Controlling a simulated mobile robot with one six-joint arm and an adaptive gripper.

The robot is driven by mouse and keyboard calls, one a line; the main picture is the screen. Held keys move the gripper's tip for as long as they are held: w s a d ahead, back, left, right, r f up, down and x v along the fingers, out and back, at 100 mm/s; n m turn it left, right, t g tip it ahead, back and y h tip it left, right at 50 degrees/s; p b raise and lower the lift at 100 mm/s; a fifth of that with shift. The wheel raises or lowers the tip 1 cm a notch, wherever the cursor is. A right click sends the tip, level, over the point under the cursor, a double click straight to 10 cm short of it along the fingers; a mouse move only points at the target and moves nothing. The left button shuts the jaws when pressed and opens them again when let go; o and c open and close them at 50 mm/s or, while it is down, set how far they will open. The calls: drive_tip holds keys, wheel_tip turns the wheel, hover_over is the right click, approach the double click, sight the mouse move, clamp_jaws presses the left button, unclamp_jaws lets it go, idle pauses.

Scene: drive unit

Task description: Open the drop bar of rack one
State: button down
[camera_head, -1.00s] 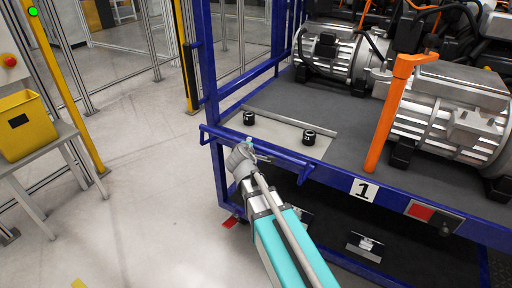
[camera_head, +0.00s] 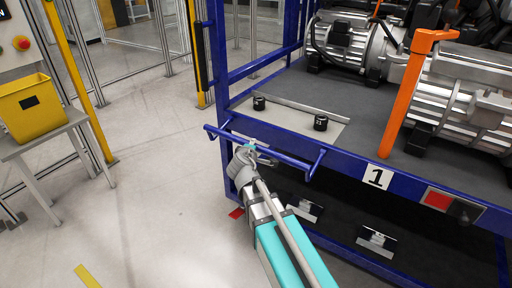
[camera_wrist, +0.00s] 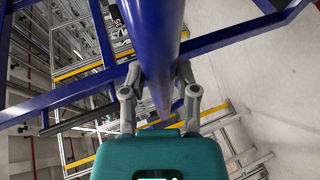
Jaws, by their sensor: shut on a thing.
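Rack one is a blue frame with a grey deck (camera_head: 366,117) and a white "1" label (camera_head: 377,177) on its front edge. A blue bar (camera_head: 285,157), which I take as the drop bar, runs along the rack's left front edge, a little out from it and joined by short arms. My gripper (camera_head: 252,150) is on this bar near its middle. In the wrist view the bar (camera_wrist: 152,35) passes between both fingers of my gripper (camera_wrist: 160,92), which are shut on it. The fingertips are partly hidden behind the bar.
An orange upright bar (camera_head: 405,95) stands at the rack's front before a grey motor (camera_head: 465,90). Two black knobs (camera_head: 320,122) sit on the deck. A yellow bin (camera_head: 32,108) rests on a stand at left. The floor (camera_head: 150,205) left of the rack is clear.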

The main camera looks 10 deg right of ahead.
drive_tip(key=shift+s+f, duration=0.1)
drive_tip(key=shift+f, duration=0.05)
drive_tip(key=shift+c, duration=1.9)
unclamp_jaws()
drive_tip(key=shift+s, duration=0.1)
